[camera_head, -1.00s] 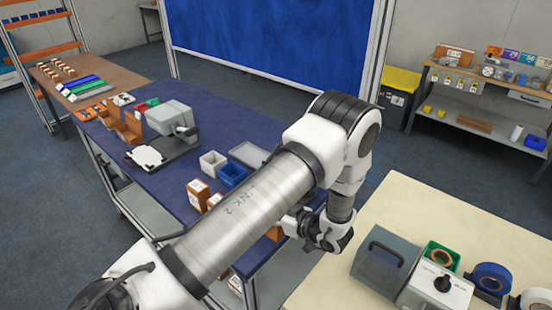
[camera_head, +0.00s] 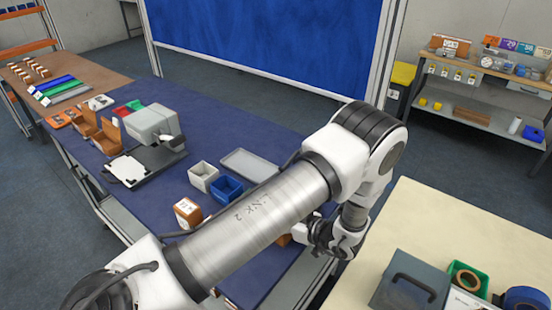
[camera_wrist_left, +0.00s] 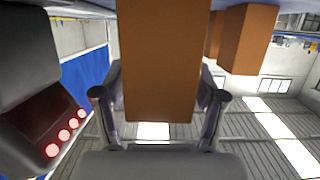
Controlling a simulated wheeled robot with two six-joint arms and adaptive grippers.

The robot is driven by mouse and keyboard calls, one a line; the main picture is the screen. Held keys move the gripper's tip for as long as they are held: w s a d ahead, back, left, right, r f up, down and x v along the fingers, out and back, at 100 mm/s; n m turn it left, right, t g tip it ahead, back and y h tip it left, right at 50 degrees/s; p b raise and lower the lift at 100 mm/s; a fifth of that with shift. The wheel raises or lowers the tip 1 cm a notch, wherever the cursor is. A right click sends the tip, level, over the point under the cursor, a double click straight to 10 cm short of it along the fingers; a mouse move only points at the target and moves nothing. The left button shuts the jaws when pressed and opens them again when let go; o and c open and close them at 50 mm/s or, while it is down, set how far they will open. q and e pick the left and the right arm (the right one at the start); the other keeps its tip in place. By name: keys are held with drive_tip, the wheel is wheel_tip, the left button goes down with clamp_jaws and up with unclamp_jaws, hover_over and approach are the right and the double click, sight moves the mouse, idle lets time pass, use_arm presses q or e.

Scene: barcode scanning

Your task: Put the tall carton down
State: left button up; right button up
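My left arm crosses the camera_head view from the lower left. Its gripper (camera_head: 318,238) is over the near right end of the blue table (camera_head: 222,119). In the left wrist view, a plain brown tall carton (camera_wrist_left: 160,60) stands between the two fingers, which press close on both sides. In the camera_head view only a small brown patch of it (camera_head: 285,240) shows beside the gripper; my arm hides the rest. I cannot tell whether its base touches the table. My right gripper is not in view.
A carton with a white label (camera_head: 187,212) stands on the blue table left of my arm; brown cartons (camera_wrist_left: 247,40) also show in the wrist view. Grey bin (camera_head: 202,176), blue bin (camera_head: 226,188) and flat tray (camera_head: 249,165) lie behind. A cream table (camera_head: 440,220) is at right.

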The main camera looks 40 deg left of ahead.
use_arm(q)
drive_tip(key=shift+d, duration=0.15)
drive_tip(key=shift+w+a, duration=0.15)
drive_tip(key=shift+a, duration=0.05)
drive_tip(key=shift+d+r, duration=0.1)
drive_tip(key=shift+d, duration=0.1)
drive_tip(key=p+v, duration=0.2)
drive_tip(key=v, duration=0.5)
drive_tip(key=shift+p, duration=0.35)
